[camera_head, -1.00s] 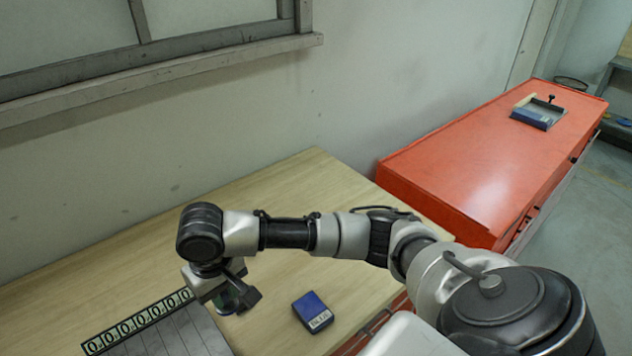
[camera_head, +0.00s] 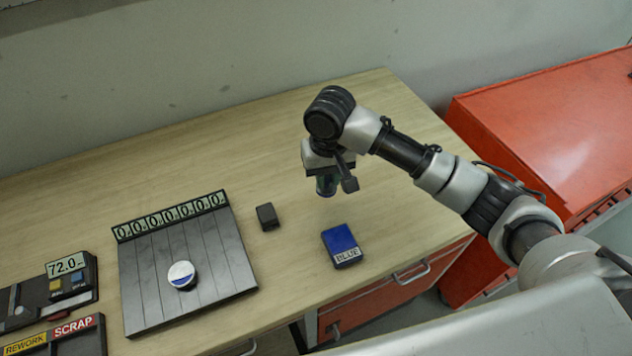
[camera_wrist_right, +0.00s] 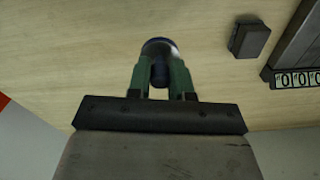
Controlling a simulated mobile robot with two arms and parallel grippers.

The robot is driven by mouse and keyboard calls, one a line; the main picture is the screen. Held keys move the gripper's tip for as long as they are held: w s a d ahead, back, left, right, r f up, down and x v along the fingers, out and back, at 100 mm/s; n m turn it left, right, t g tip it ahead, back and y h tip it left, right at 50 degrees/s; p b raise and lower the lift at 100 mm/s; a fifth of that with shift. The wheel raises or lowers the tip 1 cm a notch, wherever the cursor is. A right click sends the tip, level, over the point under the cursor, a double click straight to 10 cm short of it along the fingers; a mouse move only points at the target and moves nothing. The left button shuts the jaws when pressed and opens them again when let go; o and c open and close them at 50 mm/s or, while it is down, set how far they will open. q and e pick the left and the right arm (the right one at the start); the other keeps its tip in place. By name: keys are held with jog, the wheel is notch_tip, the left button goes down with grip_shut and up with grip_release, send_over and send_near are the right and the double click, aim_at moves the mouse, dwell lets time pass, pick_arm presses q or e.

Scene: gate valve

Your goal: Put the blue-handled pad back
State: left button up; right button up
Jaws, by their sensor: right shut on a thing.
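My right gripper (camera_head: 326,186) is over the wooden table, with its fingers pointing down. In the right wrist view its green fingers (camera_wrist_right: 161,80) are shut on a dark blue handle (camera_wrist_right: 160,72). The round pad (camera_wrist_right: 160,44) with a pale rim shows beyond the fingertips. In the head view the held pad is mostly hidden by the gripper. A blue block (camera_head: 341,240) labelled BLUE lies on the table, below and slightly right of the gripper in the picture, apart from it. My left gripper is not in view.
A grooved dark board (camera_head: 215,265) with a row of zero displays carries a white and blue disc (camera_head: 181,275). A small dark block (camera_head: 268,216) sits beside it. A 72.0 display unit (camera_head: 68,267) and REWORK/SCRAP trays (camera_head: 72,328) are at left. A red cabinet (camera_head: 530,135) stands right.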

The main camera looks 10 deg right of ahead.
jog(key=w+a+f, duration=0.2)
jog(key=shift+w, duration=0.3)
notch_tip(320, 180, down, 4)
jog(key=shift+r+p, duration=0.2)
jog(key=shift+p, duration=0.65)
jog(key=shift+f, duration=0.3)
jog(key=shift+f, duration=0.1)
jog(key=o, duration=0.8)
notch_tip(320, 180, up, 12)
jog(key=shift+r+b, duration=0.15)
jog(key=shift+b, duration=0.9)
